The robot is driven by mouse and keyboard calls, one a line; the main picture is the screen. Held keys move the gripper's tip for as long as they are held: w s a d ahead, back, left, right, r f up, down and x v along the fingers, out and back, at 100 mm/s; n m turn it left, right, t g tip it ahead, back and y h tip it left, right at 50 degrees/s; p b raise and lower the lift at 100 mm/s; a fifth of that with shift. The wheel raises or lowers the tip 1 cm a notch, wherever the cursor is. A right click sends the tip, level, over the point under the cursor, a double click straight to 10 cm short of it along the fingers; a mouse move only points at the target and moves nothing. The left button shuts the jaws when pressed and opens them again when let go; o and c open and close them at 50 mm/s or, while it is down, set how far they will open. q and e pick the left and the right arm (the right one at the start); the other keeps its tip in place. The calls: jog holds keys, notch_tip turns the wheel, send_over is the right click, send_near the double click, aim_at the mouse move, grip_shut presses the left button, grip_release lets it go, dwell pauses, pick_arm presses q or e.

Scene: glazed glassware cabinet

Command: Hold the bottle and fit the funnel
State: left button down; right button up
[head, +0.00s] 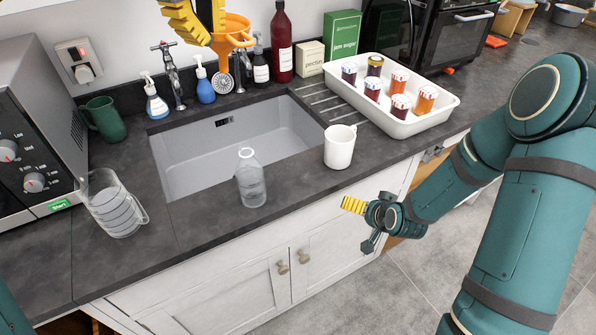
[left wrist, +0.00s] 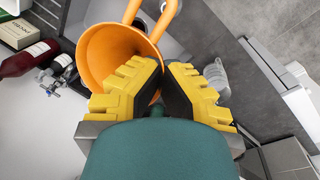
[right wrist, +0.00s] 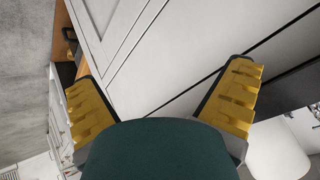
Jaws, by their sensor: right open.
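The clear glass bottle (head: 251,182) stands upright on the counter strip in front of the sink in the head view. The orange funnel (head: 231,36) is up in the air behind the sink, far from the bottle. It fills the upper middle of the left wrist view (left wrist: 105,55). My left gripper (head: 208,20) is shut on the funnel, its yellow fingers (left wrist: 164,72) close together at the rim. My right gripper (head: 361,222) is open and empty, low in front of the white cabinet doors. Its fingers are wide apart in the right wrist view (right wrist: 160,80).
A white mug (head: 340,147) stands right of the bottle. A glass measuring jug (head: 112,205) is at the left. The sink (head: 190,167) lies behind the bottle. A white tray (head: 446,104) holds several jars. Soap bottles and the tap (head: 172,75) line the back.

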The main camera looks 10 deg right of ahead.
jog(key=w+d+r+m+t+h, duration=0.1)
jog(key=w+d+r+t, duration=0.1)
jog(key=d+r, duration=0.45)
jog(key=w+d+r+t+h, duration=0.1)
jog(key=d+r+t, duration=0.2)
jog(key=d+r, duration=0.4)
jog(key=n+g+y, duration=0.3)
jog(key=n+y, duration=0.8)
jog(key=n, duration=0.2)
send_near(261, 176)
jog(key=w+d, duration=0.8)
jog(key=d, duration=0.1)
jog(key=s+a+n+g+y, duration=0.2)
jog(key=s+a+n+g, duration=0.2)
jog(key=a+n, duration=0.3)
jog(key=shift+m, duration=0.6)
jog(key=x, duration=1.3)
jog(key=shift+s+a, duration=0.2)
jog(key=shift+s, duration=0.25)
